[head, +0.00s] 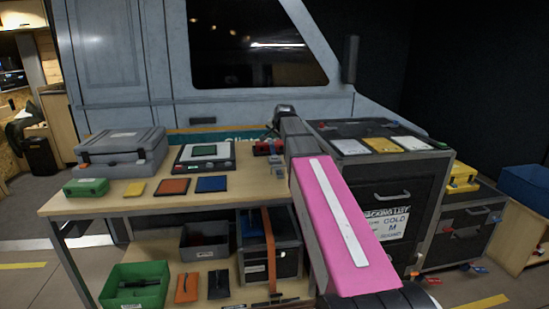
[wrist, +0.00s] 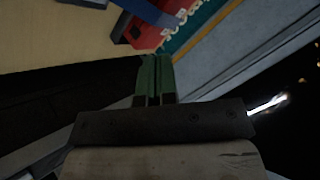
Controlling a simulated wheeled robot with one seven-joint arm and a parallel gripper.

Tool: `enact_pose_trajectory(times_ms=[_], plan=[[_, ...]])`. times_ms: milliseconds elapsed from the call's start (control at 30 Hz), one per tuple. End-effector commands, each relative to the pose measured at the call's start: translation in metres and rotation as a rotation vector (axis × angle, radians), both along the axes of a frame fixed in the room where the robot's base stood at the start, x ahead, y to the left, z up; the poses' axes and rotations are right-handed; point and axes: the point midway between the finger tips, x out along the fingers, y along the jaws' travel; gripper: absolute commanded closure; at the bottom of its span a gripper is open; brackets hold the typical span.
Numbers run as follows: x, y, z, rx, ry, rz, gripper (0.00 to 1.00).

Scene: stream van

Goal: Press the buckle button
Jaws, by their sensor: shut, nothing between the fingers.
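A red block-like part (head: 262,148) sits at the back of the table beside my arm; it seems to be the buckle. In the wrist view the red part (wrist: 145,38) lies at the top, with a blue strap (wrist: 152,13) across it. I cannot make out a separate button. My gripper shows in the wrist view as two green fingers (wrist: 155,62) pressed together and empty. Their tips end just below the red part in the picture; I cannot tell whether they touch it. In the head view my arm hides the fingers.
The wooden table (head: 110,203) carries a grey case (head: 122,150), a green box (head: 86,187), a framed panel (head: 205,152) and coloured pads. A black cabinet (head: 345,185) stands close right of my arm. The van wall (head: 120,60) rises behind the table. Bins fill the lower shelf.

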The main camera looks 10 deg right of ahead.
Motion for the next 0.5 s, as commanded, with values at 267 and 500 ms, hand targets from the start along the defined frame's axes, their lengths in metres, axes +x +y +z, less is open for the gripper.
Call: enact_pose_trajectory(times_ms=[267,500], plan=[[-0.001,0.0,-0.037,0.0,0.0,0.0,1.0],[0.0,0.0,-0.06,-0.001,0.0,0.001,1.0]])
